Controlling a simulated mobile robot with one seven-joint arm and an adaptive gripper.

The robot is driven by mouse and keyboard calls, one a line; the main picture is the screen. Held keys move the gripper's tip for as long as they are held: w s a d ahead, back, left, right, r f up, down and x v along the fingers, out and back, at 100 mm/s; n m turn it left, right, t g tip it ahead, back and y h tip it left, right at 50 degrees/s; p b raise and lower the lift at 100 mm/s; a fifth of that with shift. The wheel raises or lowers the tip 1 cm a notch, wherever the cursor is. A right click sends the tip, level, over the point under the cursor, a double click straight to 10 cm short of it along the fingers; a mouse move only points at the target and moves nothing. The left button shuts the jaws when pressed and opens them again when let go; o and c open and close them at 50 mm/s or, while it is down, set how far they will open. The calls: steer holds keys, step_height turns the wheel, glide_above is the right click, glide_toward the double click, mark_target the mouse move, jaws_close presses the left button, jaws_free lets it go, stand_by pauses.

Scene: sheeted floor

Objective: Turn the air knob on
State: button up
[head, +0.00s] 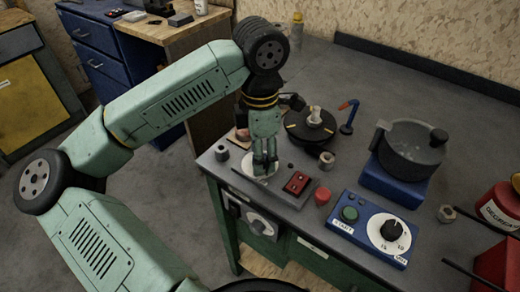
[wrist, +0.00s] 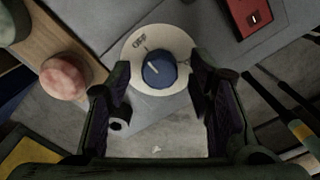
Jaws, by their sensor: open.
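A round blue knob (wrist: 158,72) sits on a white dial plate (wrist: 178,44) in the wrist view. The plate carries the word OFF, and a pale pointer mark shows on the knob. No word "air" is readable. In the head view the white plate (head: 250,168) lies at the bench's near left corner, with the knob mostly hidden by my fingers. My gripper (head: 265,170) points down over it. In the wrist view my gripper (wrist: 162,82) is open, one finger on each side of the knob, with gaps; contact is not visible.
A red switch box (head: 299,183) is right of the plate. A grey cylinder (head: 222,153) stands left. A black round device (head: 310,127) is behind. A blue control panel (head: 370,228) with green button and black knob lies right. Another dial (head: 262,224) is on the bench front.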

steer(key=shift+f, duration=0.25)
jaws_close()
stand_by(0.5)
